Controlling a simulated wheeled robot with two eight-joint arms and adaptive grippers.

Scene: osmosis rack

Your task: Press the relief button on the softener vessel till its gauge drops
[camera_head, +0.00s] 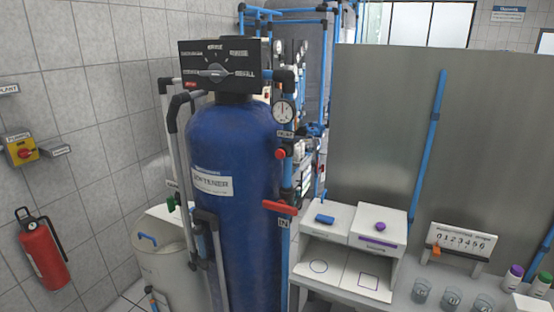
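The softener vessel (235,160) is a tall blue tank with a white label, standing upright left of centre. A black valve head (225,65) with a grey selector knob sits on top of it. A round white gauge (283,111) is on the pipe at the vessel's right side; its needle reading is too small to tell. A red round button (280,154) is below the gauge on the same pipe. A red lever handle (280,207) is lower down, with a small tag under it. Neither of my grippers shows in the head view.
A white bench (345,285) with trays, a blue item and a purple knob stands to the right. Several glass beakers (452,299) and a number counter (463,240) are farther right. A white tank (160,262) and a fire extinguisher (42,250) are at left.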

